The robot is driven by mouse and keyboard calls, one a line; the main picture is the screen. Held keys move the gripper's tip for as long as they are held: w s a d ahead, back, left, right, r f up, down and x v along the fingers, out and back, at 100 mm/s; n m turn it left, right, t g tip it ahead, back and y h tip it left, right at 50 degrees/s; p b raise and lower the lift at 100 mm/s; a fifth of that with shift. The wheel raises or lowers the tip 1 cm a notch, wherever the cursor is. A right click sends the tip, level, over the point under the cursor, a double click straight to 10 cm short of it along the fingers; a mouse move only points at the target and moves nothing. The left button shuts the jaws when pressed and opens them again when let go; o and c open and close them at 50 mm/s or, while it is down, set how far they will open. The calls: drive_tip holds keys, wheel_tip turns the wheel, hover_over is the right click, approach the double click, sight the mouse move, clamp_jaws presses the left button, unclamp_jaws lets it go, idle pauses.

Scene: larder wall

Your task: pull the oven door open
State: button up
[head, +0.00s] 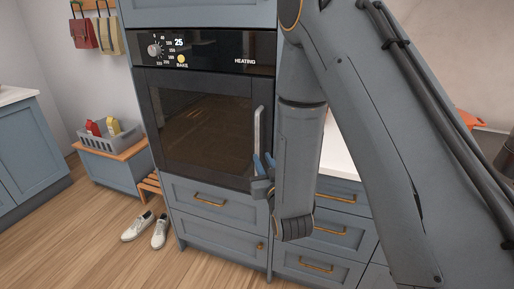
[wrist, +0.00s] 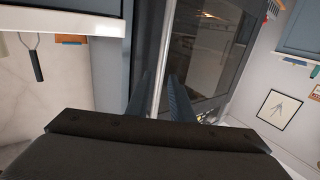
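The oven door (head: 205,125) has a dark glass window and looks shut in the head view. Its silver handle (head: 257,128) stands upright along the door's right side. My gripper (head: 264,162) is at the lower end of the handle, with its two blue-grey fingers apart. In the wrist view the handle (wrist: 165,50) runs between the fingers of my gripper (wrist: 160,85). A gap shows beside the bar, so the fingers look open around it, not clamped. The door glass (wrist: 203,50) is to the right of the bar there.
The oven's control panel (head: 205,50) reads HEATING. Drawers (head: 212,202) lie below the door. White shoes (head: 139,226) stand on the floor at the left, near a low bench (head: 112,165) with a grey crate (head: 110,139). The wooden floor in front is mostly clear.

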sight(257, 149)
drive_tip(key=p+x, duration=0.2)
drive_tip(key=x, duration=0.5)
drive_tip(key=shift+w+a+r, duration=0.15)
drive_tip(key=shift+w+r, duration=0.05)
drive_tip(key=shift+w, duration=0.15)
clamp_jaws()
